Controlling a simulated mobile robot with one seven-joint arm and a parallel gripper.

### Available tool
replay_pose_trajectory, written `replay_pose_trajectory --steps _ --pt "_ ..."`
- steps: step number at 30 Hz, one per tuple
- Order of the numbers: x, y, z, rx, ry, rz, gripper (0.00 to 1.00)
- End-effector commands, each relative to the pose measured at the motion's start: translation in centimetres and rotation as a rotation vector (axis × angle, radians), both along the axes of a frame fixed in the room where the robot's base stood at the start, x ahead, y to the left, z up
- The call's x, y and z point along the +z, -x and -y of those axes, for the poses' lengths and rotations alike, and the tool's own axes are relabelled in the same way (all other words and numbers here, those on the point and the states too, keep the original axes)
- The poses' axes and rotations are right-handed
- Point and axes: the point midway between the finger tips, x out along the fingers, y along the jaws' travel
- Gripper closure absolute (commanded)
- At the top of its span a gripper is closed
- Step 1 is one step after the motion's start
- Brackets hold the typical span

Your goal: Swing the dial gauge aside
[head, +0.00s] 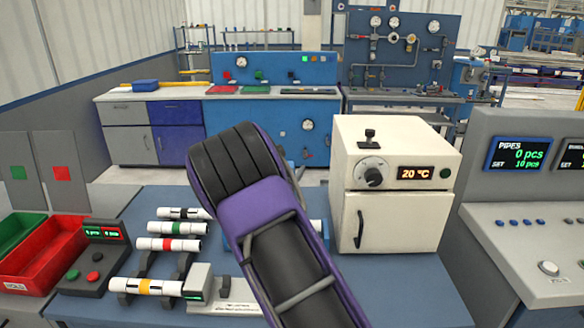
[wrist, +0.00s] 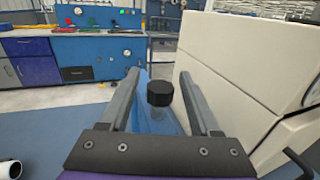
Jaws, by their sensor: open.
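My gripper (wrist: 159,76) is open in the wrist view, its two grey fingers pointing ahead. A black faceted knob (wrist: 160,93) on a short pale stem shows between the fingers, with clear space on both sides. A blue body (wrist: 153,122) lies below the knob. I cannot tell whether this knob belongs to the dial gauge. In the head view my purple and black arm covers the middle of the table and hides most of the gripper and what is in front of it. No dial gauge face is clearly visible on the near table.
A cream oven (head: 395,190) with a 20 °C display stands close right of the gripper; its wall (wrist: 245,75) fills the wrist view's right. Several white pipes with coloured bands, such as the red-banded pipe (head: 168,244), lie left. A red bin (head: 45,255) is farther left.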

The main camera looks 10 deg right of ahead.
Motion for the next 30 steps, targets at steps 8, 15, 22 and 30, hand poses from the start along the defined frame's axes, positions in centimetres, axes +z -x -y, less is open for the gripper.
replay_pose_trajectory --steps 8,15,22,30 --pt "0.0 -1.45 0.82 0.0 0.0 0.0 0.37" --pt "-0.01 -1.45 0.8 0.0 0.0 0.0 0.42" --pt "-0.01 -1.43 0.78 0.001 0.0 0.0 0.84" --pt "-0.02 -1.42 0.77 0.0 0.0 0.0 1.0"
